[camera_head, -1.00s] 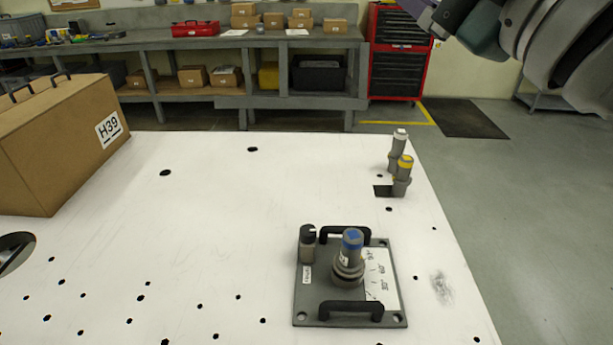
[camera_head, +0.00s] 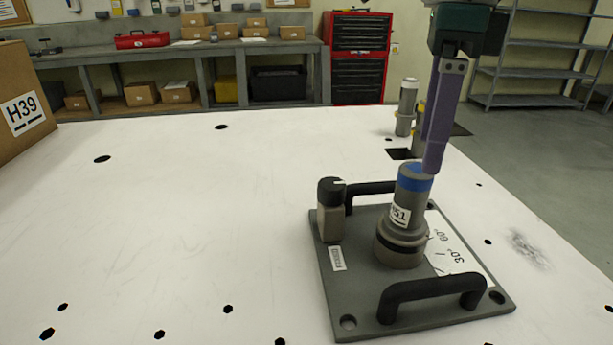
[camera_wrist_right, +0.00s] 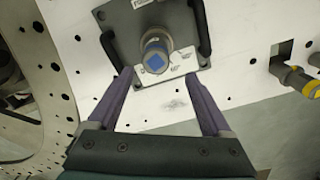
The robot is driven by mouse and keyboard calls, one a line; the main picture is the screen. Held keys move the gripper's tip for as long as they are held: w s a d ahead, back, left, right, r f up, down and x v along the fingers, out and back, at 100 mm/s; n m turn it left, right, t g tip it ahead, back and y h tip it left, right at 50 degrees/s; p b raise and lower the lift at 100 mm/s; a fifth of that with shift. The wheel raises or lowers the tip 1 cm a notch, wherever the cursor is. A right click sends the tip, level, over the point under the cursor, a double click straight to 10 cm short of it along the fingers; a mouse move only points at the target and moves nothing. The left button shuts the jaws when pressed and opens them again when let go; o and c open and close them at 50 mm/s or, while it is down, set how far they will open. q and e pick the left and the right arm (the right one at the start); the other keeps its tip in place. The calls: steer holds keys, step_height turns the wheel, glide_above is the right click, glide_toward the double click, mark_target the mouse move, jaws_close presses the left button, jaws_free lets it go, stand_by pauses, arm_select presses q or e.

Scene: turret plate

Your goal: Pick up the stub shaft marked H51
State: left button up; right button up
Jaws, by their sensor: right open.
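The stub shaft marked H51 (camera_head: 404,216) stands upright in its collar on the grey turret plate (camera_head: 362,300), with a blue band near its top. In the right wrist view its blue-marked top (camera_wrist_right: 155,60) lies ahead of the fingertips, between their lines. My right gripper (camera_wrist_right: 167,88) is open and empty, its two purple fingers apart on either side below the shaft. In the head view one finger of the right gripper (camera_head: 435,165) shows, overlapping the shaft's upper right edge; whether it touches is unclear. My left gripper is not in view.
The plate carries two black handles (camera_head: 432,292) and a black-capped post (camera_head: 331,210). Two more shafts, one white-topped (camera_head: 406,105) and one yellow-banded, stand behind. A box marked H39 (camera_head: 22,100) is at far left. The white table (camera_head: 200,200) is clear left of the plate.

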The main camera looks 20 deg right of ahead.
mark_target(411, 193)
step_height(411, 193, down, 2)
steer(key=shift+s+f, duration=0.1)
steer(key=shift+f, duration=0.05)
steer(key=f, duration=0.2)
steer(key=a+f+p, duration=0.1)
steer(key=f, duration=0.2)
steer(key=shift+a+f+p, duration=0.1)
steer(key=shift+f+p, duration=0.05)
steer(key=shift+p, duration=0.15)
steer(key=shift+f, duration=0.25)
jaws_close()
steer(key=shift+r, duration=0.1)
stand_by(0.7)
